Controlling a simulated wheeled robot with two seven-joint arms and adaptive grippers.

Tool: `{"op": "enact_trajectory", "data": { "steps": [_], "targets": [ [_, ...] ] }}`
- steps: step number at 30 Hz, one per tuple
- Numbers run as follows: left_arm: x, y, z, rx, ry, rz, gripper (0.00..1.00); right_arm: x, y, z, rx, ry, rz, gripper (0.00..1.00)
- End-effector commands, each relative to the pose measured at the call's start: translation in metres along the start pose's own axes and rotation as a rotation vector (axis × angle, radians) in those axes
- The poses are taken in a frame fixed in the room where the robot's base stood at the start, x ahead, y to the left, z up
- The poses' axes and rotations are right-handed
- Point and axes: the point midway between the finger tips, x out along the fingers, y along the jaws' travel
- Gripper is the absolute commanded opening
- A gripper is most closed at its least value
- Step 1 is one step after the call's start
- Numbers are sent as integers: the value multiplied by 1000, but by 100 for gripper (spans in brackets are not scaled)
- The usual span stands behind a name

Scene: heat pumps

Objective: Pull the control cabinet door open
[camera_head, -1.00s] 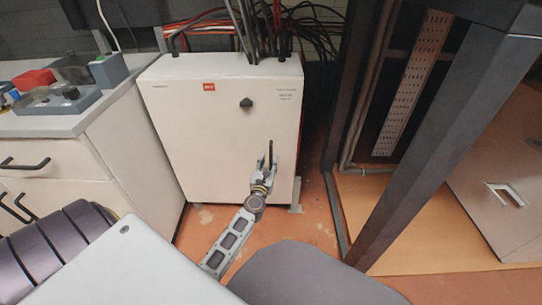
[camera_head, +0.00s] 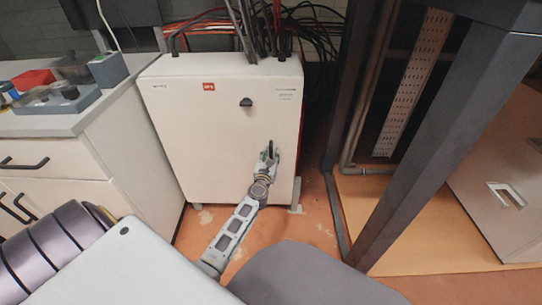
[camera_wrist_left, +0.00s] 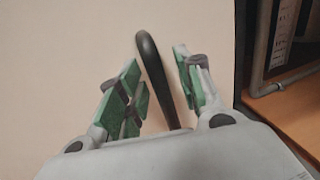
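The control cabinet (camera_head: 215,110) is a white box standing on the floor, with its door (camera_head: 200,150) facing me and looking shut. A black rotary knob (camera_head: 246,102) is on the upper part of the door. My left gripper (camera_head: 268,155) is at the right side of the door, in front of the black door handle. In the left wrist view the dark curved handle (camera_wrist_left: 158,80) stands between the two green-padded fingers of my left gripper (camera_wrist_left: 160,92). The fingers are open, with gaps on both sides of the handle. My right gripper is not in view.
A white drawer unit (camera_head: 60,165) with tools and boxes on top stands close on the left. A dark metal frame (camera_head: 420,140) stands on the right. Cables (camera_head: 290,30) run behind the cabinet.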

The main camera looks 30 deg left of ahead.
Motion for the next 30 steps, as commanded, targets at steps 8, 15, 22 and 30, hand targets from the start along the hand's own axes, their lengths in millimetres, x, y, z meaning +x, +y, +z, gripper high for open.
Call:
{"op": "enact_trajectory", "data": {
  "steps": [8, 15, 22, 30],
  "targets": [
    [0, 0, 0, 0, 0, 0, 8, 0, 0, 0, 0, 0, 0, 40],
    [0, 0, 0, 0, 0, 0, 0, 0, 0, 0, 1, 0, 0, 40],
    [-1, 0, 0, 1, 1, -1, 0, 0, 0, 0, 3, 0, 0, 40],
    [-8, 4, -2, 2, 2, -15, 0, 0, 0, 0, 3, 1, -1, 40]
  ]
}}
